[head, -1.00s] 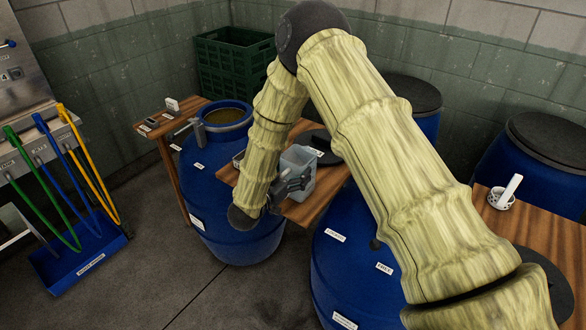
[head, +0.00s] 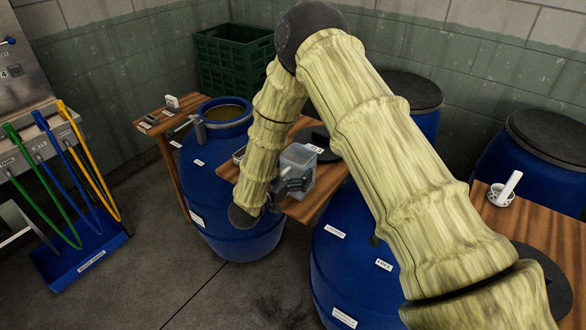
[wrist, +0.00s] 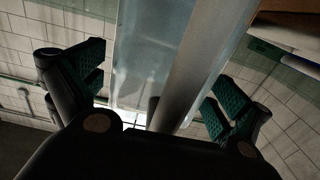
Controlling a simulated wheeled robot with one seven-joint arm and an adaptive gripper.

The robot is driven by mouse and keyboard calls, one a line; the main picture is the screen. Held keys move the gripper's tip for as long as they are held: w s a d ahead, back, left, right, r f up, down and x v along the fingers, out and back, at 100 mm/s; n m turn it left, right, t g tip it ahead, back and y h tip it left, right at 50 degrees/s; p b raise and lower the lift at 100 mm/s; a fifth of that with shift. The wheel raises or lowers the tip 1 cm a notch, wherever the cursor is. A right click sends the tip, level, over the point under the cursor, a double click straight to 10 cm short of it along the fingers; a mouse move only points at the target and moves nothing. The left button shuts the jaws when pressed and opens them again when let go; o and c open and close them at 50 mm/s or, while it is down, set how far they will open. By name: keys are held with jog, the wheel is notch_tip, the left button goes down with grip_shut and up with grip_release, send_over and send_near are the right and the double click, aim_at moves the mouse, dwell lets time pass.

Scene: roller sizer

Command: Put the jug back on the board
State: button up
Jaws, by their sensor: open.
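The jug (head: 298,168) is a translucent grey-white container at the wooden board (head: 318,200) between the blue barrels. It looks upright, and its base seems to be on or just above the board; I cannot tell which. My gripper (head: 293,184) is at the jug's near side. In the wrist view my gripper (wrist: 160,95) is open, with one teal-padded finger on each side of the jug's handle or wall (wrist: 185,75). The fingers stand apart from it. My arm hides part of the board and its left side.
An open blue barrel (head: 228,120) stands behind my forearm, with a grey metal fitting on its rim. A small wooden shelf (head: 160,122) is left of it. A closed blue barrel (head: 345,255) is in front.

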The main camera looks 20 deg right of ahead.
jog(key=shift+r, duration=0.15)
jog(key=shift+s+a, duration=0.15)
jog(key=shift+a, duration=0.05)
jog(key=b+v, duration=0.3)
jog(key=v, duration=0.8)
jog(key=shift+s+a, duration=0.15)
jog(key=shift+s, duration=0.05)
